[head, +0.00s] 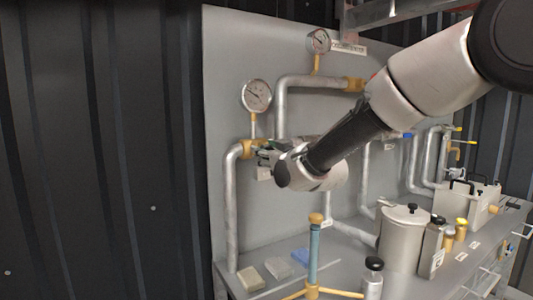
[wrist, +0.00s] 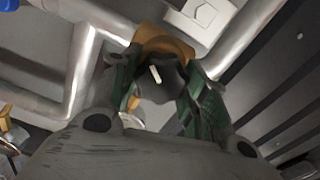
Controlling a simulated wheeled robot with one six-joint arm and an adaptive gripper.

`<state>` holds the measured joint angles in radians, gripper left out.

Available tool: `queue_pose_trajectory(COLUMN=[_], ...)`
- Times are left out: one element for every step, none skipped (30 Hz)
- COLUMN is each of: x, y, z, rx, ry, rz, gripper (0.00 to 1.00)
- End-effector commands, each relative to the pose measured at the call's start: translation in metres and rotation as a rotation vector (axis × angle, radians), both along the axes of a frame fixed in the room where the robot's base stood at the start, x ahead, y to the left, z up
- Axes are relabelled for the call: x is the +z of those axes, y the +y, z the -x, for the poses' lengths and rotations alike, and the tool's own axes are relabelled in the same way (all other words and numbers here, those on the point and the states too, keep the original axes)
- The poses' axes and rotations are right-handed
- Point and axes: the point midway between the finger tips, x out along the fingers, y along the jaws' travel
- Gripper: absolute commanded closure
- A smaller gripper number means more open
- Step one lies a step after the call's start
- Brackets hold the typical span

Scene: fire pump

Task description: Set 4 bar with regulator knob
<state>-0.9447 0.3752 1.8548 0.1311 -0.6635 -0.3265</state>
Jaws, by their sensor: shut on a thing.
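The regulator is a brass fitting (head: 245,149) on the left grey pipe, below a round white gauge (head: 256,96). The gauge needle points up and left; its numbers are too small to read. In the wrist view the brass body (wrist: 165,42) stands behind a dark grey knob (wrist: 168,82) with a short white mark. My gripper (head: 262,153) is at the front of the regulator. In the wrist view its greenish fingers (wrist: 160,88) are on both sides of the knob, shut on it. In the head view my gripper hides the knob.
A second gauge (head: 319,41) sits higher on the panel. Below my arm, the bench holds a blue post (head: 314,255) with a brass cap, a metal pot (head: 404,238) and several small blocks. Pipes run close around the regulator. The dark wall (head: 100,150) is at left.

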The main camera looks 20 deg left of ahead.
Motion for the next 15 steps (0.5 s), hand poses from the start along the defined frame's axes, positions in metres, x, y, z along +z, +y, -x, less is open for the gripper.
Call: queue_pose_trajectory(x=[0.0000, 0.0000, 0.0000, 0.0000, 0.0000, 0.0000, 0.0000, 0.0000, -0.0001, -0.0001, -0.0001, 0.0000, 0.0000, 0.0000, 0.0000], y=[0.0000, 0.0000, 0.0000, -0.0001, -0.0001, -0.0001, -0.0001, -0.0002, -0.0002, -0.0003, -0.0003, -0.0004, -0.0004, -0.0005, -0.0005], z=[0.0001, 0.0001, 0.0001, 0.0001, 0.0001, 0.0001, 0.0001, 0.0001, 0.0000, 0.0000, 0.0000, -0.0001, -0.0002, -0.0003, -0.0003], rx=[0.000, 0.000, 0.000, 0.000, 0.000, 0.000, 0.000, 0.000, 0.000, 0.000, 0.000, 0.000, 0.000, 0.000, 0.000], ry=[0.000, 0.001, 0.002, 0.004, 0.006, 0.011, 0.017, 0.022, 0.032, 0.041, 0.051, 0.067, 0.080, 0.095, 0.116], rz=[0.000, -0.001, -0.001, -0.003, -0.005, -0.010, -0.014, -0.019, -0.027, -0.035, -0.044, -0.057, -0.068, -0.081, -0.099], gripper=[0.80, 0.80, 0.80, 0.80, 0.80, 0.80, 0.80, 0.80, 0.80, 0.80, 0.80, 0.80, 0.80, 0.80, 0.80])
